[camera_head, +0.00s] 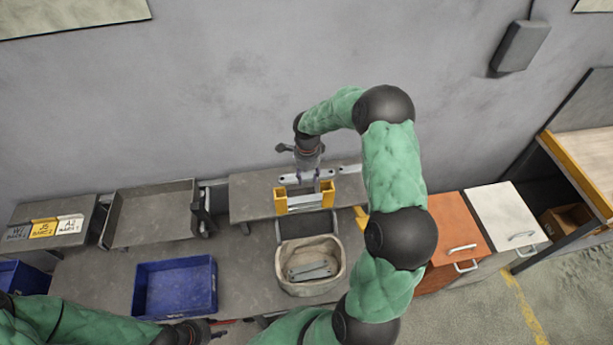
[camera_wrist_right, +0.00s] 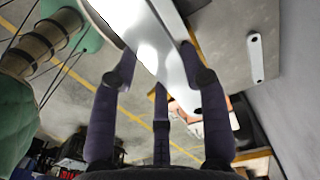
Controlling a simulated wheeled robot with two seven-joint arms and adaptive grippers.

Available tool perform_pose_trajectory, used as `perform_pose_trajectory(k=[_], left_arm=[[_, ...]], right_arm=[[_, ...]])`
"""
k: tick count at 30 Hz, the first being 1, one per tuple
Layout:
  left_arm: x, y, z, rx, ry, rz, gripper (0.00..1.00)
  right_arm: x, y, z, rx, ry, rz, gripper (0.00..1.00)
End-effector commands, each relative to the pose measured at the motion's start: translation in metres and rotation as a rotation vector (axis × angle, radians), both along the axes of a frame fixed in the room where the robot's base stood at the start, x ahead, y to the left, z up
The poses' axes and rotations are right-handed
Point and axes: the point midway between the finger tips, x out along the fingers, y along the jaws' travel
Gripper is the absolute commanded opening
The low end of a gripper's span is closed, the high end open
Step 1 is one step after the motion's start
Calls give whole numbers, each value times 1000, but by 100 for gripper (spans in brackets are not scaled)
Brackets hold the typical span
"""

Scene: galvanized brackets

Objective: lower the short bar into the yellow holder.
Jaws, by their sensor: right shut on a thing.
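The yellow holder (camera_head: 281,201) sits on the raised grey shelf, with pale metal between its yellow ends. My right gripper (camera_head: 308,181) is just behind and above it in the head view, shut on a pale grey metal bar (camera_head: 289,179). In the right wrist view the bar (camera_wrist_right: 160,45) lies between the purple fingers (camera_wrist_right: 157,85) and shows a hole near one end. I cannot tell whether the bar touches the holder. My left gripper (camera_head: 220,324) is low at the bottom edge, partly out of frame, and its fingers are unclear.
Another bar lies on the shelf (camera_head: 350,169), also seen in the wrist view (camera_wrist_right: 255,58). A beige bin (camera_head: 284,262) holds loose bars in front of the shelf. A blue crate (camera_head: 140,294), a grey tray (camera_head: 116,220) and labelled blocks (camera_head: 44,228) stand left.

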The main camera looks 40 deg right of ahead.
Motion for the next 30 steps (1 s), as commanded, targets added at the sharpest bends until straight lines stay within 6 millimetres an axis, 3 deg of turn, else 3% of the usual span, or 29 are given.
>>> perform_pose_trajectory(k=[11, 30], left_arm=[[-1, 0, 6, 0, 1, -1, 40], [0, 0, -4, 0, 1, 0, 40]], right_arm=[[4, -4, -2, 0, 0, -10, 3], [3, -3, -32, 0, 0, -8, 3]])
